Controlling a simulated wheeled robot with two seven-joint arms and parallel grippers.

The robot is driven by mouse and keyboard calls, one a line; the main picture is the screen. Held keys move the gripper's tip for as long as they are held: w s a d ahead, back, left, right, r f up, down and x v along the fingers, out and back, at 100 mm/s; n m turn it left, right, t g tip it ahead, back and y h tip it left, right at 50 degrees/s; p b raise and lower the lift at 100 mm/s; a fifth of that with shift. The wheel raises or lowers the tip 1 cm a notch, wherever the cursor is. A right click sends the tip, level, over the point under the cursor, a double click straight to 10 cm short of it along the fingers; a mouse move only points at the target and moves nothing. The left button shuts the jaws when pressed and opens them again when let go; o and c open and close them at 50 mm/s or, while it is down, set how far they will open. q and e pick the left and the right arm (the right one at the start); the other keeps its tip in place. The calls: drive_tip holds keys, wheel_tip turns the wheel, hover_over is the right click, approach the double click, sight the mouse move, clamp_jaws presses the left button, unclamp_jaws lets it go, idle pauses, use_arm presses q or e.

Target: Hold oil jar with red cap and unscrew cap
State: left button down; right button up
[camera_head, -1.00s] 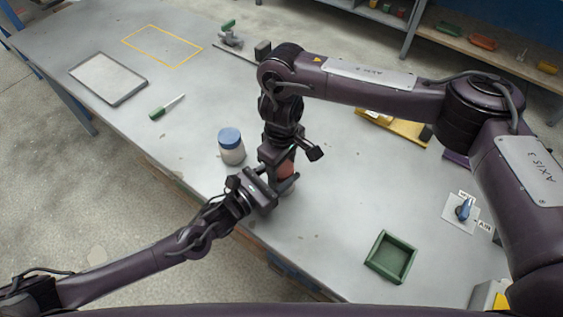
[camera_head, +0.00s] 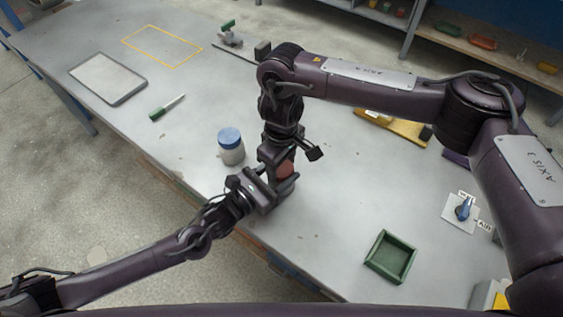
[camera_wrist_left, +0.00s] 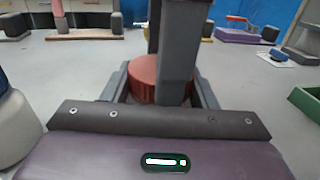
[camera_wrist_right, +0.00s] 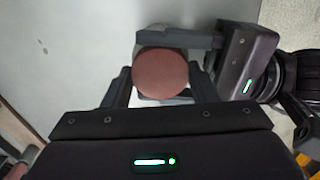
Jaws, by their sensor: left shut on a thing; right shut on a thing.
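The red cap (camera_wrist_right: 161,74) shows from above in the right wrist view, between the fingers of my right gripper (camera_wrist_right: 161,84). In the head view the cap (camera_head: 285,169) is partly hidden by my right gripper (camera_head: 279,167). My right gripper is shut on the cap from above. My left gripper (camera_head: 272,191) comes in from the left, lower down, and is shut on the oil jar, whose body is mostly hidden by the grippers. In the left wrist view the ribbed side of the cap (camera_wrist_left: 145,80) shows behind the right gripper's fingers.
A blue-lidded jar (camera_head: 231,149) stands close to the left of the grippers. A green square tray (camera_head: 391,257) lies to the right, near a blue-handled switch (camera_head: 464,209). A green-handled screwdriver (camera_head: 166,108) and a grey panel (camera_head: 107,78) lie at the left. The front middle of the table is clear.

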drive_tip(key=o, duration=1.1)
drive_tip(key=shift+c, duration=0.2)
use_arm(q)
drive_tip(key=shift+f, duration=0.1)
use_arm(e)
drive_tip(key=shift+r, duration=2.25)
use_arm(q)
drive_tip(key=shift+c, duration=2.4)
unclamp_jaws()
drive_tip(key=shift+a, duration=0.1)
